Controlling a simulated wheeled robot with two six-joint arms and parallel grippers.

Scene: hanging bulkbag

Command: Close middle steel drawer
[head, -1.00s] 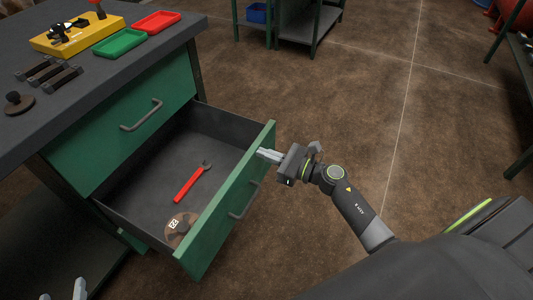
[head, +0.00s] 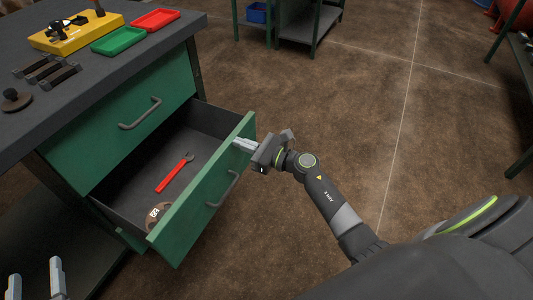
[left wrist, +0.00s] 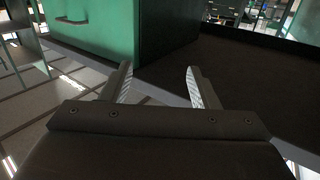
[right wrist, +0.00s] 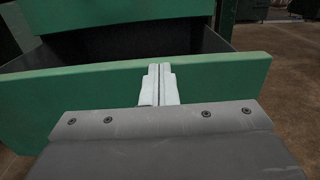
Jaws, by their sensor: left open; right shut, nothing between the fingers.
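The open drawer has a green front (head: 210,195) with a grey bar handle (head: 222,190), and sticks out of the green workbench cabinet. Inside its dark tray lie a red wrench (head: 175,172) and a brown disc (head: 158,213). My right gripper (head: 240,144) is shut and empty, its fingertips at the upper far end of the drawer front. In the right wrist view its closed fingers (right wrist: 158,80) meet the green front (right wrist: 85,98) near the top edge; contact looks likely. My left gripper (head: 35,280) is open and empty at the lower left, away from the drawer.
A closed green drawer (head: 130,120) with its own handle sits above the open one. The dark benchtop holds a yellow fixture (head: 75,32), a green tray (head: 118,41) and a red tray (head: 155,19). The brown floor (head: 330,90) to the right is mostly clear.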

